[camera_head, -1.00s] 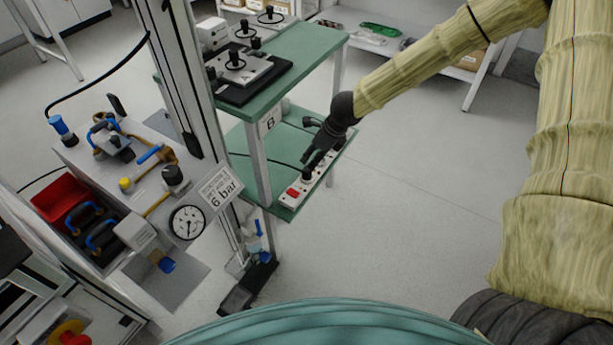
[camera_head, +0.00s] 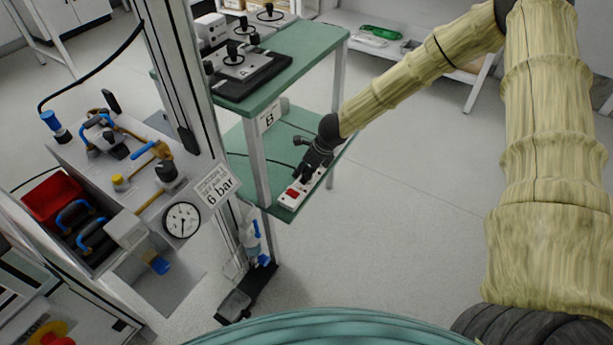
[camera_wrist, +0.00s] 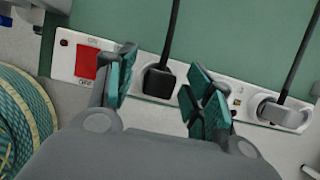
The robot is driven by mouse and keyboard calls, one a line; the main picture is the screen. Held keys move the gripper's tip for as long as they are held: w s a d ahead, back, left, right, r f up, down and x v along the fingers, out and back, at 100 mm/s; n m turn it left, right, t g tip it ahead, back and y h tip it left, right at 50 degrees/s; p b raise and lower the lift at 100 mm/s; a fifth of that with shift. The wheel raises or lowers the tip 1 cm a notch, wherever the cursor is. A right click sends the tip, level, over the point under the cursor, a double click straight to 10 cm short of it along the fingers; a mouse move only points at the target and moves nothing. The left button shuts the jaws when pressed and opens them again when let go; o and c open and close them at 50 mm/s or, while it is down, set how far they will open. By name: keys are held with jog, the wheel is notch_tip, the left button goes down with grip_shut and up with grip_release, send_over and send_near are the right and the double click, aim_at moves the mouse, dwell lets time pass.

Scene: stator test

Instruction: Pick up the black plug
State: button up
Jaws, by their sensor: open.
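The black plug (camera_wrist: 158,82) sits in a white power strip (camera_wrist: 207,82) in the wrist view, with its black cord running up and away. My gripper (camera_wrist: 158,92) is open, with one teal-padded finger to the left of the plug and the other to its right. Both fingers appear apart from the plug. In the head view my gripper (camera_head: 308,172) is over the power strip (camera_head: 293,194) on the lower green shelf, and it hides the plug there.
A grey plug (camera_wrist: 283,113) with a dark cord sits in the strip to the right. A red switch (camera_wrist: 88,62) is at the strip's left end. The upper green shelf (camera_head: 303,60) and its post (camera_head: 258,165) stand close to the left of my arm. Open floor lies to the right.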

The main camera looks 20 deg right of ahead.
aim_at(307, 168)
jog(key=shift+r, duration=0.1)
jog(key=c, duration=1.1)
jog(key=shift+r+p, duration=0.8)
jog(key=shift+r, duration=0.95)
jog(key=shift+s+a, duration=0.2)
jog(key=shift+s, duration=0.3)
jog(key=shift+s+a, duration=0.15)
jog(key=shift+s, duration=0.35)
jog(key=s+a, duration=0.1)
jog(key=s, duration=0.3)
jog(key=s+a+r, duration=0.1)
jog(key=s+a, duration=0.1)
jog(key=s, duration=0.2)
jog(key=s+a, duration=0.1)
jog(key=s, duration=0.4)
jog(key=shift+a+r+b, duration=0.25)
jog(key=shift+r+b, duration=0.05)
